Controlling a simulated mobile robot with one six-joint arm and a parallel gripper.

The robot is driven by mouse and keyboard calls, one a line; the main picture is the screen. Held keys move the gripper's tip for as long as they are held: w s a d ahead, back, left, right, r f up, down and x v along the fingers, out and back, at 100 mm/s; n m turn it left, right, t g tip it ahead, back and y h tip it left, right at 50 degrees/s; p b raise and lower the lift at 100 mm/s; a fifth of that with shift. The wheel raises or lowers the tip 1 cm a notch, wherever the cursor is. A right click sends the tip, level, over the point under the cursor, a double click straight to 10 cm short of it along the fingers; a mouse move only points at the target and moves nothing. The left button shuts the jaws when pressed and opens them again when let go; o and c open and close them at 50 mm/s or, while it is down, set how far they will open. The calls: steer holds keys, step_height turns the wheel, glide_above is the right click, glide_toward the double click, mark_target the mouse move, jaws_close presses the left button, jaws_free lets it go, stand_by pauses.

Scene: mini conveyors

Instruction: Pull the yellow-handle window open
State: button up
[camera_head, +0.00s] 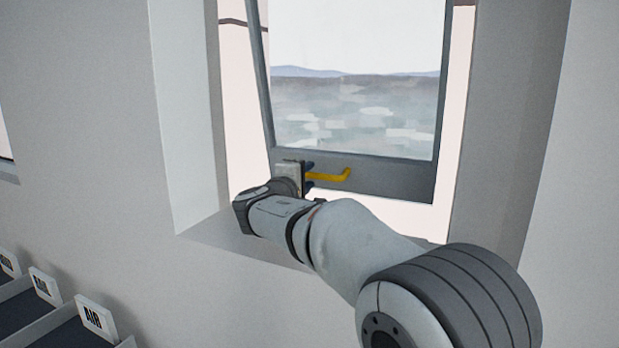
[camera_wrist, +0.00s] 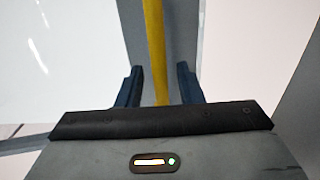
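The window (camera_head: 385,178) has a grey sash around a pane with a sea and hill view. It is swung at an angle to its opening, with pale gaps at its left, right and bottom. Its yellow handle (camera_head: 332,176) juts from the lower sash bar. My gripper (camera_head: 309,175) is at the handle's left end. In the wrist view the yellow handle (camera_wrist: 154,45) runs between the two dark blue fingers of my gripper (camera_wrist: 160,75). The fingers stand apart with a gap on each side of the handle, so the gripper is open around it. Contact is not visible.
The window sits in a deep wall recess with a left side wall (camera_head: 185,110), a right side wall (camera_head: 510,120) and a sill (camera_head: 240,240) below my arm. Bins with white label cards (camera_head: 96,318) stand at the lower left. The wall between is bare.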

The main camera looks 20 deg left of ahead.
steer(key=s+b, duration=0.1)
steer(key=s, duration=0.5)
steer(key=shift+a, duration=0.2)
steer(key=shift+s+f, duration=0.1)
steer(key=shift+s, duration=0.05)
